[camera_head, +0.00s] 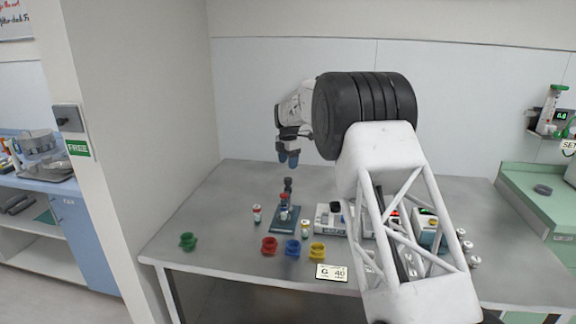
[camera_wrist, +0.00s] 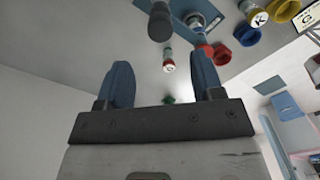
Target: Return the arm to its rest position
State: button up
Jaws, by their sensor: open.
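My gripper (camera_head: 288,158) is in the air above the back left part of the grey table (camera_head: 210,235). Its two blue fingertips point down in the head view. In the wrist view my gripper (camera_wrist: 163,85) has its blue fingers spread apart with nothing between them. My white and black arm crosses the right half of the head view and hides part of the table.
Below my gripper stands a blue stand (camera_head: 284,220) with a dark post and a red-topped piece. A small vial (camera_head: 257,213) stands beside it. Green (camera_head: 188,241), red (camera_head: 269,246), blue (camera_head: 292,248) and yellow (camera_head: 317,251) cups stand near the front edge. A wall partition (camera_head: 105,130) rises at left.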

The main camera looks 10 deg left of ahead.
jog(key=shift+r, duration=0.1)
jog(key=s+d+r+m, duration=0.6)
jog(key=s+d+r, duration=0.5)
jog(key=s+d, duration=0.2)
jog(key=s+d+r+m+t, duration=0.1)
jog(key=s+d+r+m, duration=0.25)
jog(key=s+d, duration=0.4)
jog(key=s+d+r+m, duration=0.3)
jog(key=s+d+m, duration=0.15)
jog(key=s, duration=0.65)
jog(key=s+d+f+m, duration=0.3)
jog(key=s+d+m, duration=0.1)
jog(key=s, duration=0.9)
jog(key=s+d+f+m+t, duration=0.1)
jog(key=s+d+f+m, duration=0.2)
jog(key=s, duration=1)
jog(key=s+d+f+m, duration=0.3)
jog(key=s+d+m, duration=0.3)
jog(key=s, duration=0.7)
jog(key=shift+s+f+t, duration=0.15)
jog(key=shift+f+t, duration=0.15)
jog(key=shift+f, duration=0.05)
jog(key=shift+c, duration=0.4)
